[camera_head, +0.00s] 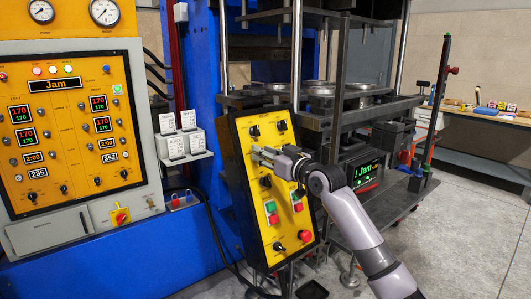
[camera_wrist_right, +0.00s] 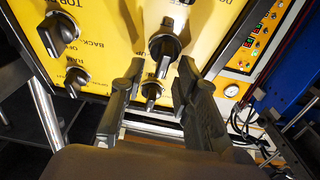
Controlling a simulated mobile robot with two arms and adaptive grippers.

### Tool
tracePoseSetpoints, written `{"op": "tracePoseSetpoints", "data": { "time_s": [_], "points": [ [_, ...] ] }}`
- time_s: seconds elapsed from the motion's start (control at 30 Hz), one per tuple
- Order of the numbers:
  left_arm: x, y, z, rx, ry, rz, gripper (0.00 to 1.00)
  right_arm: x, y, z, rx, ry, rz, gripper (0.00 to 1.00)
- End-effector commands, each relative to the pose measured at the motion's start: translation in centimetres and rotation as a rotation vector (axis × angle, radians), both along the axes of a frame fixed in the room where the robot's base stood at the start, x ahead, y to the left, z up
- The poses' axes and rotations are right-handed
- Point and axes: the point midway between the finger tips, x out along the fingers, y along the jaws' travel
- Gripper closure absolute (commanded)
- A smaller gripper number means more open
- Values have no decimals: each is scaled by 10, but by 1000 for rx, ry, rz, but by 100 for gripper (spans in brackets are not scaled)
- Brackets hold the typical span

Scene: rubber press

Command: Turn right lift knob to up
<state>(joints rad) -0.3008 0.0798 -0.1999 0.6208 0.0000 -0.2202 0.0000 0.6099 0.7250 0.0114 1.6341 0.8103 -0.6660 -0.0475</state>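A tilted yellow control panel (camera_head: 245,190) with black rotary knobs stands in the middle of the head view. My right gripper (camera_head: 259,156) reaches it from the right, over its upper half. In the right wrist view the gripper (camera_wrist_right: 160,70) is open, its two fingers apart. A black knob (camera_wrist_right: 152,92) shows in the gap between them, and a larger knob (camera_wrist_right: 165,47) lies just beyond the fingertips. Contact with either cannot be told. The labels are too small or cut off to tell which is the right lift knob. My left gripper is out of view.
Two more knobs, one large (camera_wrist_right: 58,32) and one small (camera_wrist_right: 76,80), sit left of the fingers. Red buttons (camera_head: 274,218) and green buttons lie lower on the panel. The press frame (camera_head: 315,120) rises close behind, and a gauge cabinet (camera_head: 140,140) stands left.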

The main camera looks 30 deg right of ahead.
Motion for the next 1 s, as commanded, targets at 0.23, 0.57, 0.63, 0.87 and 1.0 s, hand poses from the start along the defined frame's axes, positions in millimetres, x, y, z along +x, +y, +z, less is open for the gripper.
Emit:
{"op": "tracePoseSetpoints", "data": {
  "time_s": [0.23, 0.57, 0.63, 0.87, 1.0],
  "points": [
    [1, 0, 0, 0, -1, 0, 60, 0, 0, 0, 0, 0, 0, 86],
    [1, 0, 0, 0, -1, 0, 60, 0, -2, 1, 0, -1, -3, 100],
    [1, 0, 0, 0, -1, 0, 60, -1, -2, 1, -1, -1, -3, 100],
    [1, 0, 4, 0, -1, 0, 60, -1, -2, 2, 20, 1, -11, 100],
    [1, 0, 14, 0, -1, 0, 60, 0, -3, 4, 68, 4, -30, 100]
  ]
}}
